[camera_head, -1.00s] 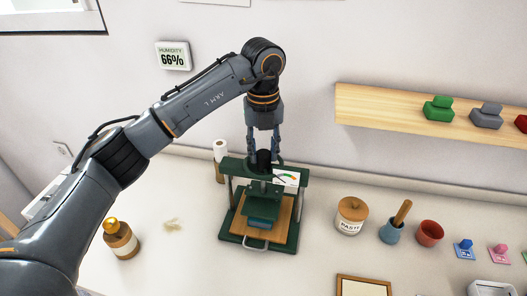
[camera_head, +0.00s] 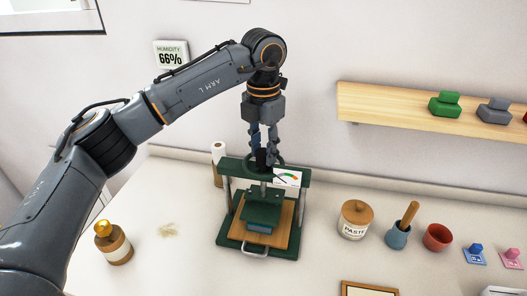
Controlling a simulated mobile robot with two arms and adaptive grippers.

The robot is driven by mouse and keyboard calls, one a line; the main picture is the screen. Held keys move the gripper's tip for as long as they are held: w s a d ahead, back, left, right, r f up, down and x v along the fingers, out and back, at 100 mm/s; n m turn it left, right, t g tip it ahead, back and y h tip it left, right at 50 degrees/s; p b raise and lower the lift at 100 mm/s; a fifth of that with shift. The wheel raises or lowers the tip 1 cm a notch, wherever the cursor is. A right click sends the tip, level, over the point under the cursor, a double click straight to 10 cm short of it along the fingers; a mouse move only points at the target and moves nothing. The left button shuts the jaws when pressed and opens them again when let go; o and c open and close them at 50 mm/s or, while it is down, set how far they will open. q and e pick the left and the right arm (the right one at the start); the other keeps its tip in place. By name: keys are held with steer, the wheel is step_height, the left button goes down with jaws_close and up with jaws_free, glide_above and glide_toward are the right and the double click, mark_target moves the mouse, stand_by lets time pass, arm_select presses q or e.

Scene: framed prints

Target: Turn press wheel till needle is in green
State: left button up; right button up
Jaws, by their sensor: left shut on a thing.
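A green press (camera_head: 305,178) stands on the white worktop with a wooden board (camera_head: 284,228) in its base. A green platen (camera_head: 262,208) sits low over a blue item (camera_head: 259,229) on the board. My left gripper (camera_head: 266,160) points down from above and is shut on the press wheel (camera_head: 279,159) at the top of the screw; the fingers hide part of the wheel. A small white gauge (camera_head: 288,177) with a coloured arc is on the crossbar's right. Its needle is too small to read surely. My right gripper is not in view.
A paste jar (camera_head: 354,220), a blue mortar (camera_head: 396,238) and a red bowl (camera_head: 437,238) stand to the right. A brown bottle (camera_head: 114,245) stands left, a white roll (camera_head: 218,152) behind the press. A wooden shelf (camera_head: 385,107) juts from the wall.

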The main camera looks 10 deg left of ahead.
arm_select(q)
steer(key=m, duration=0.4)
steer(key=shift+m+b, duration=0.3)
steer(key=m, duration=1.4)
steer(key=shift+m, duration=0.3)
steer(key=m, duration=1.3)
steer(key=shift+m+p, duration=0.3)
steer(key=shift+m, duration=2.1)
